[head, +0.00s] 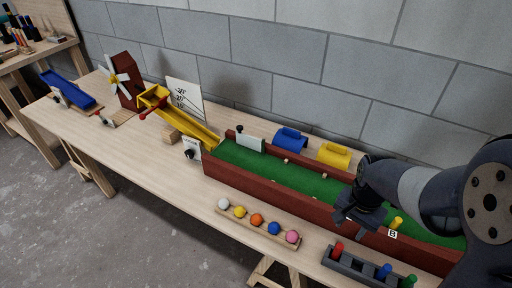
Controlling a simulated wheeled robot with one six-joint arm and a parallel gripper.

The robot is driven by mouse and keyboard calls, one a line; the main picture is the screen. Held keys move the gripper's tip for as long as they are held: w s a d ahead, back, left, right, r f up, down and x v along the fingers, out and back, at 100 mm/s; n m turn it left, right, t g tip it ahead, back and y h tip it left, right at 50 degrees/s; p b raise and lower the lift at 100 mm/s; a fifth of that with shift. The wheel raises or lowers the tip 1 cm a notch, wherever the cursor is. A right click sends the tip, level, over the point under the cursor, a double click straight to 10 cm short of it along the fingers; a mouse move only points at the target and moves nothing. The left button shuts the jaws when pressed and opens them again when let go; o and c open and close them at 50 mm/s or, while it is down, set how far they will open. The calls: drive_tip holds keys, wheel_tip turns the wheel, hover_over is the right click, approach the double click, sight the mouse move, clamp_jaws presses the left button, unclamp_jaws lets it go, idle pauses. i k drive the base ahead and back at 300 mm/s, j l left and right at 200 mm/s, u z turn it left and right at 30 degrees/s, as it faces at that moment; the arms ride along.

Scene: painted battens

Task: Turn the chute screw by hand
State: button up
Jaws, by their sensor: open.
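A yellow chute (196,129) slopes down from the back left toward the near end of a green lane. A red knob (144,114) shows at the chute's upper end; it may be the chute screw, but it is too small to tell. A white card (184,98) with angle marks stands behind the chute. My gripper (352,222) is open and empty, over the right part of the lane, far from the chute. My arm hides part of the lane's right end.
The red-walled green lane (270,167) fills the table's middle. A rack of several coloured balls (257,222) and a grey peg holder (357,265) lie in front. A dark red windmill (125,75) stands left.

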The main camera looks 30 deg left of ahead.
sight(190, 154)
drive_tip(key=u, duration=1.75)
